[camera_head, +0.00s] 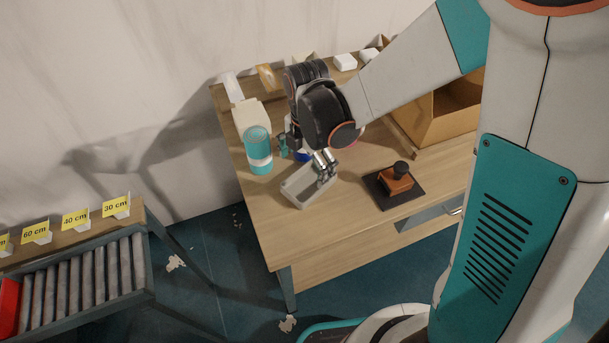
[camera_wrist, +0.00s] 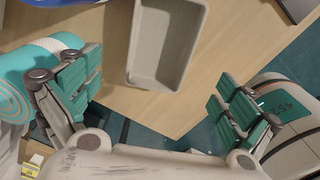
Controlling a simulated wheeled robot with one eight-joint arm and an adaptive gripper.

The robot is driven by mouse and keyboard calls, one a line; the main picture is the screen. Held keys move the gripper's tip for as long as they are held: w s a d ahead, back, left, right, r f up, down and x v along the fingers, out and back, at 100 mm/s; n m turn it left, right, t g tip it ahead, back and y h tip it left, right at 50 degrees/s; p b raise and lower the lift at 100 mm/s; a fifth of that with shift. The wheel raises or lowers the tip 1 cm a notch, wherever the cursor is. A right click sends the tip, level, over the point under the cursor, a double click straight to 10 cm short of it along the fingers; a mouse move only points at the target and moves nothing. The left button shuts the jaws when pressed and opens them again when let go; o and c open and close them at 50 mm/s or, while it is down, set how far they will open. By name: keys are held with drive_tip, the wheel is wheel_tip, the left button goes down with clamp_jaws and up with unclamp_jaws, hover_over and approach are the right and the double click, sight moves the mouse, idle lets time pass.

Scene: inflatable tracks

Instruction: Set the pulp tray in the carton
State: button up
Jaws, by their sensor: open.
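The pulp tray (camera_head: 300,188) is a small grey open-topped tray on the wooden table, near its front left part. In the wrist view the tray (camera_wrist: 168,45) lies beyond and between my fingers, its upper end cut off by the frame edge. My gripper (camera_head: 322,165) is over the tray's right end in the head view. In the wrist view my gripper (camera_wrist: 160,100) is open, with its teal-padded fingers wide apart and nothing between the pads. The carton (camera_head: 435,118) is an open brown cardboard box at the table's right rear, partly hidden by my arm.
A teal roll (camera_head: 258,150) stands left of the tray and shows close behind the left finger in the wrist view (camera_wrist: 28,80). A stamp-like orange block with a black knob (camera_head: 397,180) sits on a dark mat to the right. Small boxes (camera_head: 345,62) line the back edge.

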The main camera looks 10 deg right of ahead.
sight(307, 187)
drive_tip(key=shift+w+d+f+b, duration=0.1)
drive_tip(key=shift+f+b, duration=0.6)
drive_tip(key=shift+f, duration=1.25)
drive_tip(key=shift+w+d+f+b, duration=0.1)
drive_tip(key=shift+f+b, duration=0.6)
drive_tip(key=shift+f, duration=1.25)
drive_tip(key=c, duration=1.1)
drive_tip(key=shift+r, duration=0.15)
drive_tip(key=shift+c, duration=0.2)
